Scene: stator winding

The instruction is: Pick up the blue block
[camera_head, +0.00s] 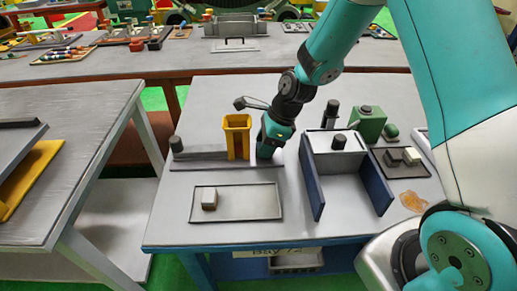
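I cannot make out a separate blue block in the head view. My gripper (267,153) is low over the middle of the table, just right of a yellow open-topped holder (237,136). Its teal body hides what is directly beneath it, and its fingers are too small and covered to read. A fixture with dark blue side walls (311,181) stands to the right of my gripper. A small pale block (209,199) sits on the left part of a shallow grey tray (251,204), in front of my gripper.
A green box (368,123) and a dark tray with small blocks (396,166) are at the right. A long dark rail (202,161) lies left of my gripper. A second table (60,190) stands left, across a gap. The front left tabletop is clear.

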